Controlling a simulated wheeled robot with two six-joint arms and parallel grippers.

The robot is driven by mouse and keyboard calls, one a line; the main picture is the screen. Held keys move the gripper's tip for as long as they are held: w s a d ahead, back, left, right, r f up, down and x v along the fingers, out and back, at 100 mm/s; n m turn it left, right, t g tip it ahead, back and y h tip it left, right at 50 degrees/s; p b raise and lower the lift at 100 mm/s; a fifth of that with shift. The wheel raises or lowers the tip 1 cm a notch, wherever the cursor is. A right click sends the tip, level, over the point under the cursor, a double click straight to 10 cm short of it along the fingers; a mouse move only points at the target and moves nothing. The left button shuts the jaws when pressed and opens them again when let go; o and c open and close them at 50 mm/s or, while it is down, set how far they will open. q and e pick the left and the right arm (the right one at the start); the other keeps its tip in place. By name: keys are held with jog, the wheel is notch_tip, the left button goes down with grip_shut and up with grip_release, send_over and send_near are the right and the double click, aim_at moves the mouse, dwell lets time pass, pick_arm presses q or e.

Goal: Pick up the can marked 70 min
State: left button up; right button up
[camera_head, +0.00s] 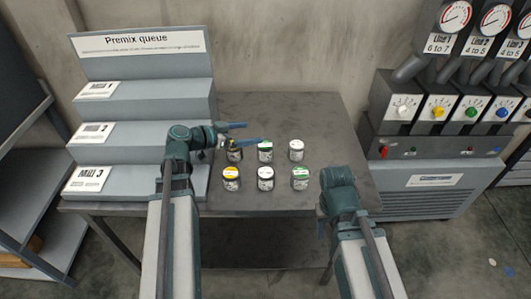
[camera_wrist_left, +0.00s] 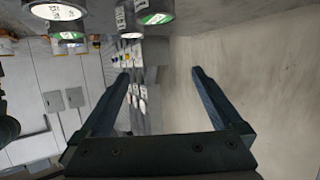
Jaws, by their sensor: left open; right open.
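Several small cans stand on the grey table (camera_head: 310,115) in two rows. The back row has a can (camera_head: 235,155) partly behind my left gripper, a green-marked can (camera_head: 265,153) and a white-lidded can (camera_head: 296,152). The front row has a yellow-lidded can (camera_head: 231,180), a white-lidded can (camera_head: 265,180) and a green-lidded can (camera_head: 300,180). The labels are too small to read, so I cannot tell which says 70 min. My left gripper (camera_head: 254,132) is open and empty above the back-left can; its fingers also show in the left wrist view (camera_wrist_left: 161,73). My right gripper (camera_head: 321,229) is mostly hidden, low at the table's front right.
A stepped grey rack (camera_head: 140,100) marked "Premix queue" stands at the table's left, with Mill cards on its steps. A control cabinet (camera_head: 420,180) with knobs and gauges stands right. The table's back right is clear.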

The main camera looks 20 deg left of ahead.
pick_arm(q)
jog(key=b, duration=0.6)
send_near(263, 145)
jog(key=x, duration=0.3)
jog(key=shift+w+d+f, duration=0.1)
jog(key=shift+d+f, duration=0.05)
jog(key=shift+w+f, duration=0.15)
jog(key=shift+f, duration=0.1)
jog(key=shift+w+d+r, duration=0.1)
jog(key=shift+w+d, duration=0.25)
jog(key=shift+d, duration=0.05)
jog(key=b+x, duration=0.2)
jog(key=x, duration=0.3)
jog(key=shift+w+d, duration=0.35)
jog(key=shift+w, duration=0.05)
jog(key=shift+c, duration=0.2)
jog(key=c, duration=1.4)
